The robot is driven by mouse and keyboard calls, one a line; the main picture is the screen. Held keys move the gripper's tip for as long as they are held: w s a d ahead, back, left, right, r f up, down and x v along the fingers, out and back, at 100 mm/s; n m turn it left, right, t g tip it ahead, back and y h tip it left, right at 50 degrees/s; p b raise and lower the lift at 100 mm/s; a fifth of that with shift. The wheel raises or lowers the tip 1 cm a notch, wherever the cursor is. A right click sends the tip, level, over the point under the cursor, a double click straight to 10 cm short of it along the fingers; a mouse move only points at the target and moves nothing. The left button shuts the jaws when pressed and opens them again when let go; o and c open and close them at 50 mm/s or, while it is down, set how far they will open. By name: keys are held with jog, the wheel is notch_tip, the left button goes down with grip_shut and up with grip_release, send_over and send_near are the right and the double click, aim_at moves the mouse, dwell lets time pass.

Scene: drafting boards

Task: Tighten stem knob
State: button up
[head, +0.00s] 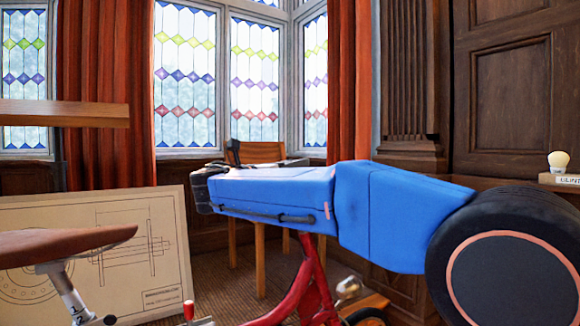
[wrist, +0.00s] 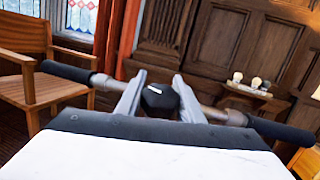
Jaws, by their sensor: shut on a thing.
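In the wrist view my gripper (wrist: 158,84) has its two grey fingers on either side of a black stem knob (wrist: 159,103), shut on it. The knob has a short white mark on top. It sits at the middle of a handlebar (wrist: 110,83) that runs across the view, with a black grip (wrist: 67,72) at the left and another (wrist: 285,133) at the right. In the head view my blue arm spans the middle and hides the knob. A red frame (head: 307,285) shows below the arm.
A brown saddle (head: 65,243) on a silver post stands at the left. Behind it leans a drafting board (head: 165,210) with a technical drawing. A wooden chair (head: 258,152) stands by the window.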

jog(key=shift+s+d+m+g+h, duration=0.15)
jog(key=shift+s+m+g+h, duration=0.05)
jog(key=shift+m+g+h, duration=0.7)
jog(key=shift+s+d+m+g+h, duration=0.15)
jog(key=shift+m+g+h, duration=0.55)
jog(key=shift+m+g, duration=0.4)
jog(key=shift+s+d+m+g+h, duration=0.1)
jog(key=shift+s+m+g+h, duration=0.1)
jog(key=shift+m+g+h, duration=0.7)
jog(key=shift+m, duration=0.3)
jog(key=o, duration=1.1)
jog(key=shift+c, duration=0.2)
jog(key=shift+g, duration=0.3)
jog(key=shift+s, duration=0.1)
